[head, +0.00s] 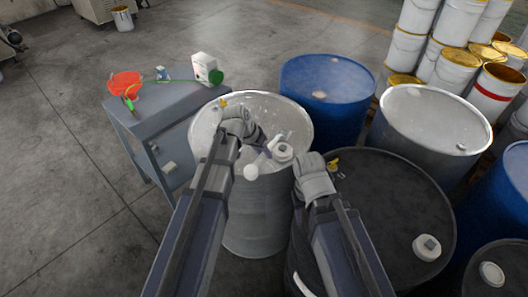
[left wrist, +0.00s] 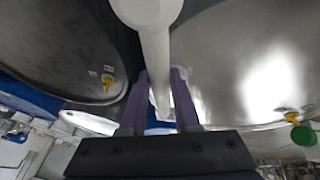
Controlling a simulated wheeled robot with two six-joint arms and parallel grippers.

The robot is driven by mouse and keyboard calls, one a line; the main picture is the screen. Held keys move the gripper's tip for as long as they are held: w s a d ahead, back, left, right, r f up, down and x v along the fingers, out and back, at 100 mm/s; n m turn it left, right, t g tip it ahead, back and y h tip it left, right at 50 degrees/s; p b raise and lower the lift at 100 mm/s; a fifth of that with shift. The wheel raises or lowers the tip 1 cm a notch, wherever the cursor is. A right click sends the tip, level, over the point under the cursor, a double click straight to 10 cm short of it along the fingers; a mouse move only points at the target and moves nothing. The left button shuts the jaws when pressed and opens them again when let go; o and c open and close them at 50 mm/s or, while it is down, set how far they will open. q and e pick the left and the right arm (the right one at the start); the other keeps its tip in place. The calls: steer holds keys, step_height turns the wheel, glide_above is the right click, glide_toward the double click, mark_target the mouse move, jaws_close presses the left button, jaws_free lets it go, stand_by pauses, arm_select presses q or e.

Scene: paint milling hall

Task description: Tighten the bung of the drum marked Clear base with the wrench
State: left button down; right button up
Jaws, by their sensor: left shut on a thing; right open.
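My left gripper (head: 260,142) is over the top of the pale metal drum (head: 254,220). It is shut on a white bar with a rounded end, which appears to be the wrench (head: 250,172). In the left wrist view the wrench (left wrist: 155,50) runs between the two purple fingers. A white bung (head: 283,151) stands on the drum's lid, close to the gripper; whether the wrench touches it I cannot tell. My right gripper (head: 310,163) is open and empty, over the near edge of the black drum (head: 385,205). No Clear base marking is readable.
Blue drums (head: 325,100) and another pale drum (head: 430,120) stand close around. Stacked pails (head: 455,70) fill the back right. Floor at left is clear.

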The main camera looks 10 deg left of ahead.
arm_select(q)
steer(key=shift+f+b, duration=1.85)
steer(key=shift+f, duration=0.5)
steer(key=shift+f+b, duration=0.45)
steer(key=shift+b, duration=0.2)
steer(key=shift+f+b, duration=1.25)
steer(key=shift+r, duration=0.1)
steer(key=shift+w+a+m+g+h, duration=0.15)
steer(key=shift+w+a+m, duration=0.2)
steer(key=shift+a+m, duration=0.25)
steer(key=shift+w+a+m+g+h, duration=0.1)
steer(key=shift+w+a+m+g, duration=0.1)
steer(key=shift+w+a+m, duration=0.35)
steer(key=shift+w+a+m+g+h, duration=0.2)
steer(key=shift+a+m, duration=0.25)
steer(key=shift+a, duration=0.3)
steer(key=shift+w+a+m+g, duration=0.65)
steer(key=shift+w+a+m, duration=0.85)
steer(key=shift+w+m, duration=0.1)
